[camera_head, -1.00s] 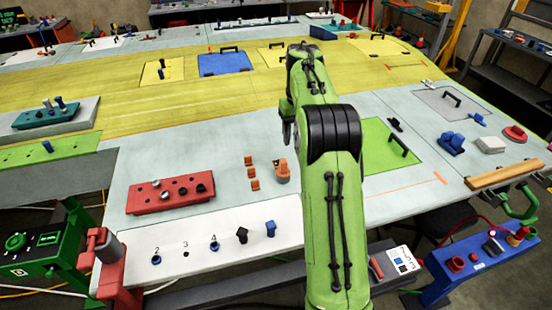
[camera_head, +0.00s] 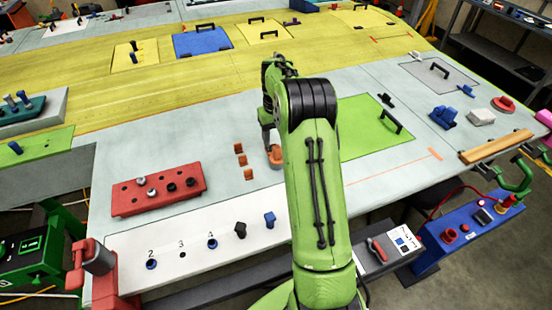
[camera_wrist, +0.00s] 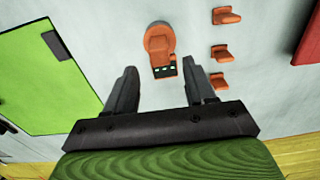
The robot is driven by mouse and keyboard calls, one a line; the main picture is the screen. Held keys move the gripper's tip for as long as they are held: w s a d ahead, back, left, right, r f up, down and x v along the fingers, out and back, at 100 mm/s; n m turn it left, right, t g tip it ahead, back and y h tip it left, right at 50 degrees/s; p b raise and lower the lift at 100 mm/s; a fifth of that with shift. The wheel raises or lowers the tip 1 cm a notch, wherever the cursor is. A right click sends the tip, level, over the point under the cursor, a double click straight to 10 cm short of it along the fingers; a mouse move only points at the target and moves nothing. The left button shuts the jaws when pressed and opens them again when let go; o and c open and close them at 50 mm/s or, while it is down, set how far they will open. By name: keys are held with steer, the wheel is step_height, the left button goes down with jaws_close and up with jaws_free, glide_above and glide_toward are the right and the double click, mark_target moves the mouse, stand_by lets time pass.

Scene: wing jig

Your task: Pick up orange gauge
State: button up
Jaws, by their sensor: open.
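The orange gauge (camera_wrist: 159,42) has a round orange body and a dark panel with small light marks. In the wrist view it lies on the pale work surface, just ahead of the open fingers and roughly centred between them. My gripper (camera_wrist: 161,88) is open, with two dark fingers apart and nothing between them. In the head view the orange gauge (camera_head: 276,158) shows only in part beside my green arm, and the gripper is mostly hidden behind the arm.
Several small orange blocks (camera_head: 239,160) stand in a row left of the gauge. A red block with holes (camera_head: 158,192) lies farther left. A green panel with a black handle (camera_head: 375,128) is to the right. The pale surface around the gauge is otherwise clear.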

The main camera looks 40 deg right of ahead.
mark_target(276, 146)
step_height(276, 146, down, 4)
steer(key=shift+s+f+p, duration=0.1)
steer(key=shift+f+p, duration=0.15)
steer(key=shift+p, duration=0.1)
steer(key=shift+a, duration=0.1)
jaws_close()
